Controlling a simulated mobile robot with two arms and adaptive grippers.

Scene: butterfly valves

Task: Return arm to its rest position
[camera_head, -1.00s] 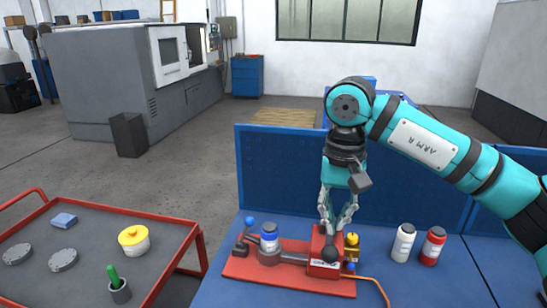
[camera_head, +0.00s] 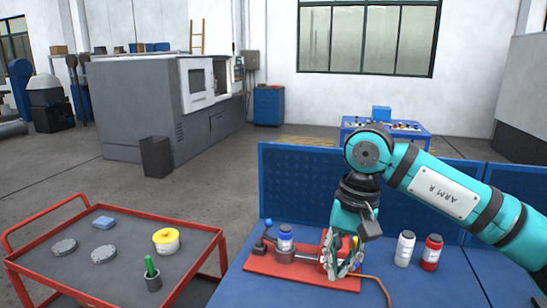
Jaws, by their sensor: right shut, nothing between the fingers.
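My right gripper (camera_head: 344,268) points down over the front right of the red base plate (camera_head: 275,265) on the blue workbench. It is shut and empty, with the red block (camera_head: 327,250) just behind and to its left; whether it touches the block I cannot tell. My right arm reaches in from the right edge. My left gripper is not in view.
A white bottle (camera_head: 404,249) and a red bottle (camera_head: 431,253) stand right of the plate. A blue panel (camera_head: 305,190) rises behind the bench. A red-rimmed cart (camera_head: 120,218) with a yellow tub (camera_head: 166,241) stands at left. The bench front (camera_head: 270,290) is clear.

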